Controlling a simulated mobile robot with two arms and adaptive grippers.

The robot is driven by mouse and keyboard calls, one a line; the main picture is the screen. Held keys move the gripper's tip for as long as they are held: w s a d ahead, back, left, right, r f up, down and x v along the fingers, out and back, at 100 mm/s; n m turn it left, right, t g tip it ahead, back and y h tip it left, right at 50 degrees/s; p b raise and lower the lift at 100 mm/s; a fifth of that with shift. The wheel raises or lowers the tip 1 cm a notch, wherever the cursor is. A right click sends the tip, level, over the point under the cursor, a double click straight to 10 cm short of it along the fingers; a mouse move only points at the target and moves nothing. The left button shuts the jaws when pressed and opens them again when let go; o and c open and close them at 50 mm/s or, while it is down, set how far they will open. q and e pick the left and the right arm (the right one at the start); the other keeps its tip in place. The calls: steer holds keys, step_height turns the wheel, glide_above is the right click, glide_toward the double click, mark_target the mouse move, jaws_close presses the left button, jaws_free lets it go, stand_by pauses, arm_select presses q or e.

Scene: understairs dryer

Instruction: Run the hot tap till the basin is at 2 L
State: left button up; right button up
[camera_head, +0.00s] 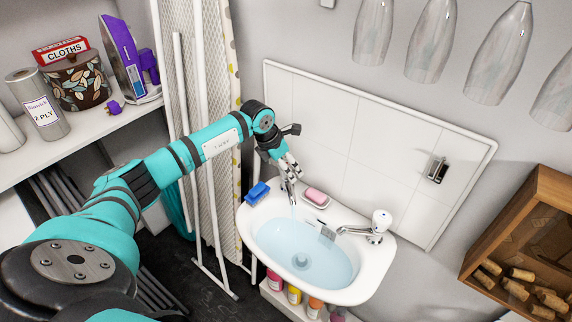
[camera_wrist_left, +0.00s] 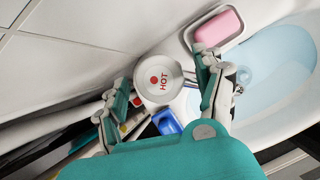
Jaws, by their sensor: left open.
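My left gripper (camera_head: 286,165) reaches over the hot tap at the basin's back left. In the left wrist view its open fingers (camera_wrist_left: 163,88) stand either side of the round tap knob (camera_wrist_left: 159,80), which bears a red dot and the word HOT. In the head view the gripper mostly hides this tap; its chrome spout (camera_head: 291,188) shows below. A pale streak under the spout looks like running water. The white basin (camera_head: 374,268) holds a pool of bluish water (camera_head: 300,250). A small grey plate (camera_head: 327,232) sits at its back wall; I cannot read any marks. My right gripper is out of view.
A second tap (camera_head: 376,228) stands at the basin's back right. White tiles (camera_head: 345,150) rise behind.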

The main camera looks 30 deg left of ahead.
arm_select(q)
steer(key=shift+c, duration=0.4)
steer(key=c, duration=1.1)
steer(key=shift+f+m+b, duration=0.15)
steer(key=shift+m+b, duration=0.35)
steer(key=shift+b, duration=0.35)
steer(key=m+h+b, duration=0.1)
steer(key=m+b, duration=0.2)
steer(key=shift+w+a+g, duration=0.1)
steer(key=shift+g, duration=0.2)
steer(key=m+g+h+b, duration=0.1)
steer(key=m+b, duration=0.1)
steer(key=m, duration=0.1)
steer(key=shift+b, duration=0.4)
steer(key=shift+r+m+g+h+b, duration=0.25)
steer(key=shift+m+g+b, duration=0.3)
steer(key=shift+m, duration=0.75)
steer(key=o, duration=1.2)
